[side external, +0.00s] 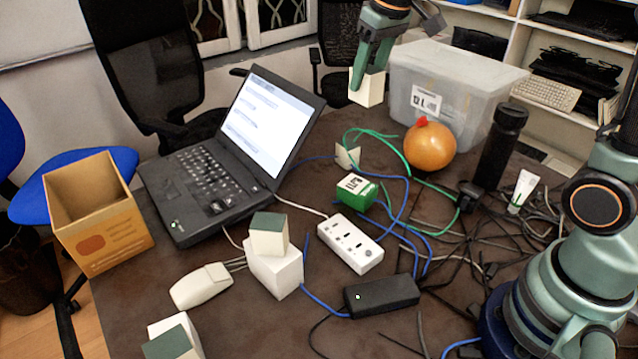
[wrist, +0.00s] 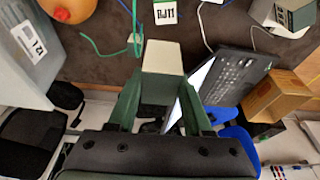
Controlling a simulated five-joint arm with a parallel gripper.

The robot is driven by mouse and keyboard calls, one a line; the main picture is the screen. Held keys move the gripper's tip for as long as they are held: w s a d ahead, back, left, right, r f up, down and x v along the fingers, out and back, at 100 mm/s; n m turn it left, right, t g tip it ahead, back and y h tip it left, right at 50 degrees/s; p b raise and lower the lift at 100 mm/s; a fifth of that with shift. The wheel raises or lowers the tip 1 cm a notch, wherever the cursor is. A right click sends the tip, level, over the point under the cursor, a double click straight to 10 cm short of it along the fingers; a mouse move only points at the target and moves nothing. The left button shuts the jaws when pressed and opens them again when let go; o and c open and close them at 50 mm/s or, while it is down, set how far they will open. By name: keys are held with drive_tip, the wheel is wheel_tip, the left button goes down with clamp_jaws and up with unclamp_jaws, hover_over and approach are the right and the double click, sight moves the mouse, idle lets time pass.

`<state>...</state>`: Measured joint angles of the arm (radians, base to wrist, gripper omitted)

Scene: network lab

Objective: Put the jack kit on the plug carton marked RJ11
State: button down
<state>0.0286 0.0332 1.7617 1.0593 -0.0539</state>
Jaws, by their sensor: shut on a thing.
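My gripper (side external: 367,74) is shut on a cream block, which I take to be the jack kit (side external: 367,90), and holds it high above the back of the table, left of the clear bin. In the wrist view the jack kit (wrist: 163,57) sits between both green fingers (wrist: 162,78). The plug carton (side external: 356,191), green and white, lies on the table well below and apart from the gripper. Its label looks like RJ11, upside down, in the wrist view (wrist: 166,12).
A white power strip (side external: 342,243), cables and a black adapter (side external: 381,295) lie near the carton. A laptop (side external: 215,160) stands left. A clear bin (side external: 455,85), orange round object (side external: 429,146) and black bottle (side external: 502,145) stand right. Cream-and-green blocks (side external: 268,237) sit front left.

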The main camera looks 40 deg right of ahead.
drive_tip(key=shift+s+a+f, duration=0.1)
drive_tip(key=shift+s+f, duration=0.1)
drive_tip(key=shift+f, duration=0.15)
wheel_tip(320, 180, down, 20)
drive_tip(key=shift+r, duration=0.25)
drive_tip(key=shift+f, duration=0.15)
drive_tip(key=shift+c, duration=1.6)
unclamp_jaws()
drive_tip(key=v, duration=1.3)
drive_tip(key=s+r+t, duration=0.2)
drive_tip(key=s+r, duration=0.3)
drive_tip(key=s, duration=0.5)
drive_tip(key=shift+s+a+r, duration=0.35)
drive_tip(key=shift+s+a, duration=0.05)
